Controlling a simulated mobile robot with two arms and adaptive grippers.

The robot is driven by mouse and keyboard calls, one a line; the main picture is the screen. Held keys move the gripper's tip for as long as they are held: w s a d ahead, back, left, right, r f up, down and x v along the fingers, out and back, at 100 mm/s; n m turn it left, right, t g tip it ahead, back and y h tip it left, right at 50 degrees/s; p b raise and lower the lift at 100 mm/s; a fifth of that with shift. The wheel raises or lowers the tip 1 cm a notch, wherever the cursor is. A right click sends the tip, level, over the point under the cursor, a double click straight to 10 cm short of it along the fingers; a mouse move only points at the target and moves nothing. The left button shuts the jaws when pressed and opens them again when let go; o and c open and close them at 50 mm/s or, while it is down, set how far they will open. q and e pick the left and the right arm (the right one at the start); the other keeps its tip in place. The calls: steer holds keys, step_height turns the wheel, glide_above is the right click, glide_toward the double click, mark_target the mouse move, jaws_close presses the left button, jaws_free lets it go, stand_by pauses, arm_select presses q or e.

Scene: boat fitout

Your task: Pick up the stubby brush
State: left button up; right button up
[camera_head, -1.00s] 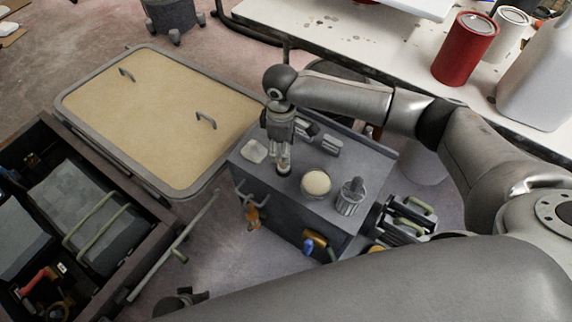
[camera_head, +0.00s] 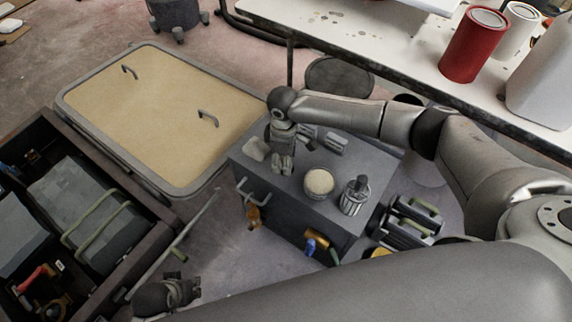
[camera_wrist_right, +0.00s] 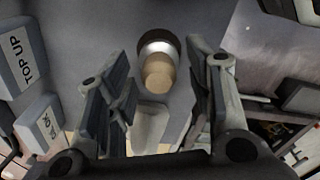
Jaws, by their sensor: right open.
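The stubby brush (camera_wrist_right: 158,68) stands in the right wrist view with its round tan end towards the camera, a pale band below it and a dark ring at its base. It lies beyond and between the spread fingers of my right gripper (camera_wrist_right: 160,100), with no finger touching it that I can see. In the head view my right gripper (camera_head: 281,165) points down over the grey cabinet top (camera_head: 290,190) and hides the brush. My left gripper (camera_head: 185,288) is low in the head view, away from the cabinet; its jaw opening is unclear.
On the cabinet stand a round tub with a cream top (camera_head: 319,182), a ribbed metal cup (camera_head: 355,195), a pale flat piece (camera_head: 254,149) and grey labelled blocks (camera_head: 336,143). A dark open crate (camera_head: 95,160) is at left. A bench with a red can (camera_head: 473,45) is behind.

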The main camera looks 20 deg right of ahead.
steer(key=c, duration=1)
steer(key=shift+c, duration=0.2)
steer(key=shift+r, duration=0.5)
arm_select(q)
steer(key=s+f+p, duration=0.2)
steer(key=s+f, duration=0.1)
steer(key=f, duration=0.5)
steer(key=shift+a+g, duration=0.2)
steer(key=shift+g, duration=0.1)
arm_select(e)
step_height(320, 180, up, 9)
steer(key=o, duration=0.3)
steer(key=shift+c, duration=1.4)
